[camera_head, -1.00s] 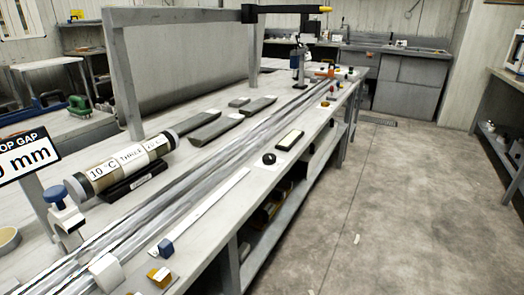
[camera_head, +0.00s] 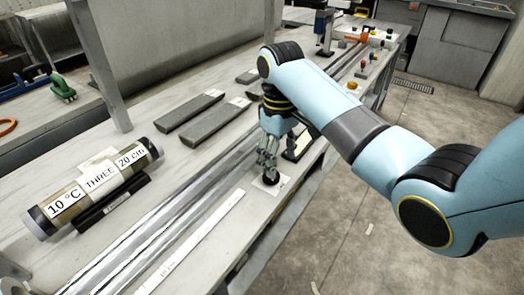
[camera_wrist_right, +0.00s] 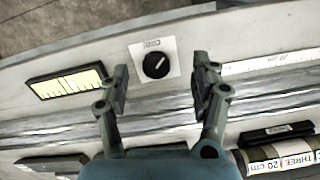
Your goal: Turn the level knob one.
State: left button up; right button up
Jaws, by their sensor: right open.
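The black round knob (camera_head: 271,180) sits on a small white plate on the bench's front strip. In the right wrist view the knob (camera_wrist_right: 156,65) shows a pale pointer line slanting up to the right. My right gripper (camera_head: 267,158) is over the knob, pointing down. In the right wrist view my right gripper (camera_wrist_right: 160,74) is open, with one finger on each side of the knob and gaps between. I cannot tell whether the fingers are down at its height. My left gripper is not in view.
A level display (camera_wrist_right: 67,83) with a pale yellow scale lies beside the knob. Clear tubes or rails (camera_head: 150,232) run along the bench. A core tube labelled THREE (camera_head: 95,186) rests on a black cradle at left. Grey core trays (camera_head: 213,126) lie behind. Coloured buttons (camera_head: 365,62) stand farther along.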

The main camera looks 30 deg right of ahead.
jog(key=shift+t, duration=0.4)
jog(key=f, duration=0.2)
jog(key=w+f, duration=0.1)
jog(key=f, duration=0.1)
jog(key=w+f, duration=0.1)
jog(key=f, duration=0.1)
jog(key=shift+w+f+b, duration=0.2)
jog(key=shift+b, duration=0.15)
jog(key=shift+f, duration=0.5)
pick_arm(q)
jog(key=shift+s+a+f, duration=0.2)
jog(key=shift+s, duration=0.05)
